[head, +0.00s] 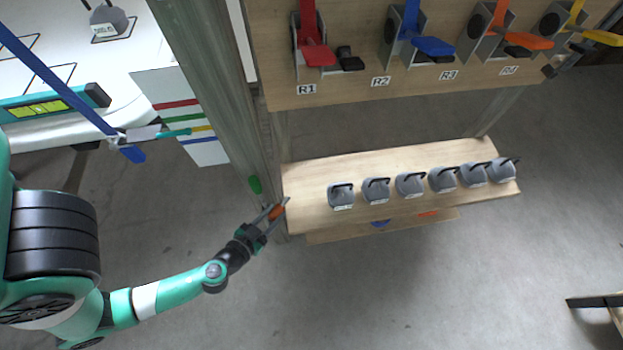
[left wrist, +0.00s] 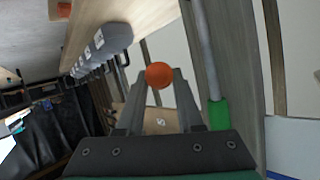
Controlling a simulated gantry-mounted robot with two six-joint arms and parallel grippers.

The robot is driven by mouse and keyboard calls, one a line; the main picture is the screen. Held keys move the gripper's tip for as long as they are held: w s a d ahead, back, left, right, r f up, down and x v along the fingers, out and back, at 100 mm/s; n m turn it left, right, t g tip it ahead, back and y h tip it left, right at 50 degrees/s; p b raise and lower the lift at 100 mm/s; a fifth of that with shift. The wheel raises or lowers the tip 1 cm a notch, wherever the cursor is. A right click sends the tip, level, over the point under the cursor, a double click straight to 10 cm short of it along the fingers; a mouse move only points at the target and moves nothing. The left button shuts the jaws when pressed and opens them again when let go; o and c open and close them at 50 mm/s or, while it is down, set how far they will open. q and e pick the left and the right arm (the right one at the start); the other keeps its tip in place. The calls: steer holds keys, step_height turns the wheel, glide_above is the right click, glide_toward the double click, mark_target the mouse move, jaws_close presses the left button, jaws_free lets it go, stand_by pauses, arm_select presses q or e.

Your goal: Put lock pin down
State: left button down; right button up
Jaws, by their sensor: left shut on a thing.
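My left gripper (head: 275,211) is at the left end of the lower wooden shelf (head: 310,192), beside the post. It is shut on the lock pin (head: 277,212), of which an orange part shows between the fingers. In the left wrist view the pin's round orange end (left wrist: 159,75) sits between the fingertips of the left gripper (left wrist: 158,82). The rest of the pin is hidden. I cannot tell whether the pin touches the shelf. My right gripper is not in view.
Several grey weights (head: 341,196) with dark handles stand in a row on the shelf. A green-ended rod (head: 255,185) hangs by the grey-green post (head: 205,85). Above is a board (head: 420,90) with coloured levers labelled R1 to R4. The shelf's left end is bare.

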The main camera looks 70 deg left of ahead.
arm_select(q)
steer(key=x, duration=0.9)
steer(key=b, duration=0.4)
glide_above(300, 199)
steer(key=s, duration=0.1)
steer(key=f, duration=0.5)
steer(key=shift+d+f, duration=0.15)
steer(key=shift+d, duration=0.2)
steer(key=shift+w+a, duration=0.1)
steer(key=shift+w, duration=0.1)
steer(key=f+b, duration=0.2)
steer(key=f, duration=0.1)
steer(key=f+b, duration=0.1)
steer(key=shift+w+a+f, duration=0.15)
steer(key=shift+w+a, duration=0.1)
steer(key=shift+w, duration=0.05)
steer(key=c, duration=0.5)
jaws_free()
steer(key=shift+c, duration=0.2)
steer(key=shift+r, duration=0.35)
steer(key=p+v, duration=0.1)
steer(key=v, duration=1.1)
steer(key=shift+f, duration=0.2)
